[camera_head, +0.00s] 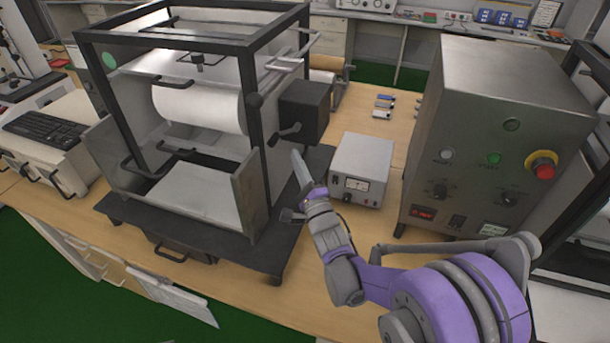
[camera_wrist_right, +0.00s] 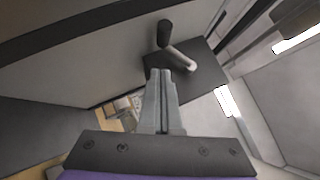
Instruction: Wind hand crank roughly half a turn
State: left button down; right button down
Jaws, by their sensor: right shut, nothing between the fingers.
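The hand crank (camera_head: 284,133) is a small dark crank on the lower front of a black box (camera_head: 306,108), at the right side of the black-framed machine. In the right wrist view the crank (camera_wrist_right: 181,58) has a short grey arm and a dark knob (camera_wrist_right: 164,33), just beyond my fingertips. My right gripper (camera_head: 298,158) is shut and empty, pointing up just below the crank. My left gripper is not in view.
The machine's black frame (camera_head: 265,130) holds a white roller (camera_head: 200,105) and stands on a dark base. A small metered box (camera_head: 362,168) stands right of my gripper. A large control cabinet (camera_head: 500,130) with a red button (camera_head: 543,170) stands farther right.

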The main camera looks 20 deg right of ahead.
jog(key=a, duration=0.1)
jog(key=w+a+r, duration=0.1)
jog(key=a, duration=0.1)
jog(key=shift+w+r+p, duration=0.35)
jog(key=shift+p, duration=0.05)
jog(key=shift+a+m+t+b, duration=0.1)
jog(key=shift+m+t+b, duration=0.2)
jog(key=shift+m, duration=0.1)
jog(key=shift+w+h, duration=0.1)
jog(key=shift+h, duration=0.2)
